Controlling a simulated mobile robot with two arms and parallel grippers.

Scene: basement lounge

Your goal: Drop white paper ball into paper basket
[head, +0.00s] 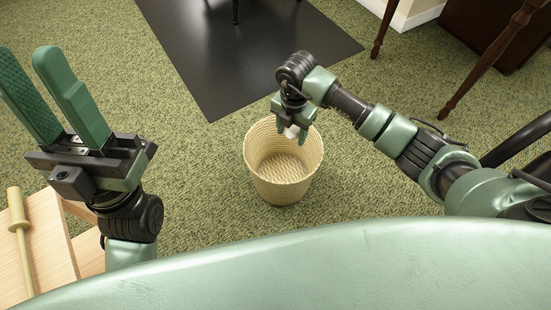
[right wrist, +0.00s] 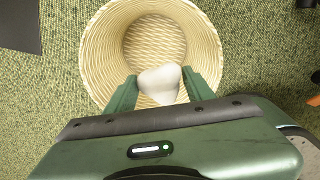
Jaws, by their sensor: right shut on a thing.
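The white paper ball (right wrist: 160,83) is held between the fingers of my right gripper (head: 291,128), which is shut on it. The ball also shows small in the head view (head: 291,132). The paper basket (head: 284,187) is a round, cream woven basket standing upright on the carpet, open at the top. In the right wrist view the ball appears over the opening of the basket (right wrist: 92,52), toward its near side. The inside of the basket looks empty where visible. My left gripper (head: 42,78) is open, fingers up, at the left, far from the basket.
A wooden surface (head: 50,245) with a pale wooden rod (head: 20,235) is at the lower left. A dark mat (head: 235,60) lies behind the basket. Dark wooden furniture legs (head: 480,70) stand at the upper right. Green carpet around the basket is clear.

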